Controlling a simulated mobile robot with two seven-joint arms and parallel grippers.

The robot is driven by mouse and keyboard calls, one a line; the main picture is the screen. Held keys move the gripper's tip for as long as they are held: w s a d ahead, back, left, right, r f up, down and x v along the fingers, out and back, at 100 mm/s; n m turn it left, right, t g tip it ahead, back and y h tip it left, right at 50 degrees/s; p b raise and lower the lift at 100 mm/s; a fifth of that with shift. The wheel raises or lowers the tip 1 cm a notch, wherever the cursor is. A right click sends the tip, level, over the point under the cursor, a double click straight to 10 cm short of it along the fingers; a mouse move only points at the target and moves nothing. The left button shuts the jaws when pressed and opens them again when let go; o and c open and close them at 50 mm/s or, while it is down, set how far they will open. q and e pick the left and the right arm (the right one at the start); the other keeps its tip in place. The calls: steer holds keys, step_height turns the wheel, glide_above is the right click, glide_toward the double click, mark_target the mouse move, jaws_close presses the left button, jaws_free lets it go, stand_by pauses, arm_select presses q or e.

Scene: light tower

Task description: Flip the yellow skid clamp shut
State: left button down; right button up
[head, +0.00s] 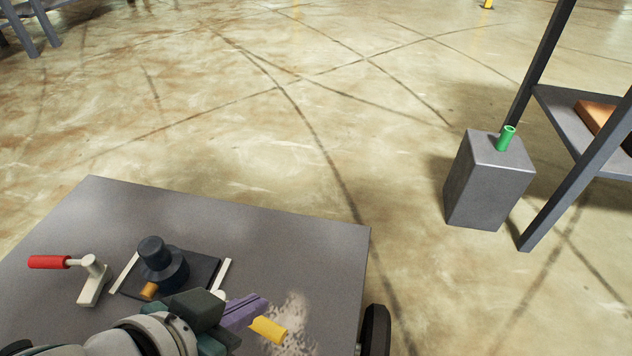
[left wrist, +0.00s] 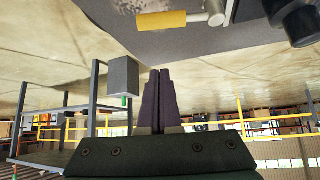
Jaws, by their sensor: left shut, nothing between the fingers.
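The yellow clamp handle (head: 268,329) lies out to the right of the dark device (head: 163,262) on the grey skid (head: 290,235). In the left wrist view the yellow handle (left wrist: 162,20) sits on a pale metal lever (left wrist: 214,12), near the top edge. My left gripper (head: 252,306) has its purple fingers together and empty, just beside the yellow handle in the head view. In the left wrist view the fingertips (left wrist: 159,74) appear apart from the handle. My left wrist hides most of the yellow clamp's base in the head view. My right gripper is not in view.
A red-handled clamp (head: 50,262) stands at the skid's left, its handle pointing left. A grey block (head: 488,185) with a green tube (head: 505,138) stands on the floor by a shelf rack (head: 560,115). Open floor lies beyond the skid.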

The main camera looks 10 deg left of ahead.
mark_target(269, 320)
arm_select(q)
steer(key=shift+s+a, duration=0.15)
steer(key=b+x, duration=0.8)
steer(key=x, duration=0.2)
steer(key=shift+f+b, duration=0.3)
steer(key=shift+b, duration=0.1)
steer(key=s, duration=0.2)
steer(key=s+a+b, duration=0.1)
steer(key=s, duration=0.1)
steer(key=shift+a+f, duration=0.15)
steer(key=shift+w, duration=0.1)
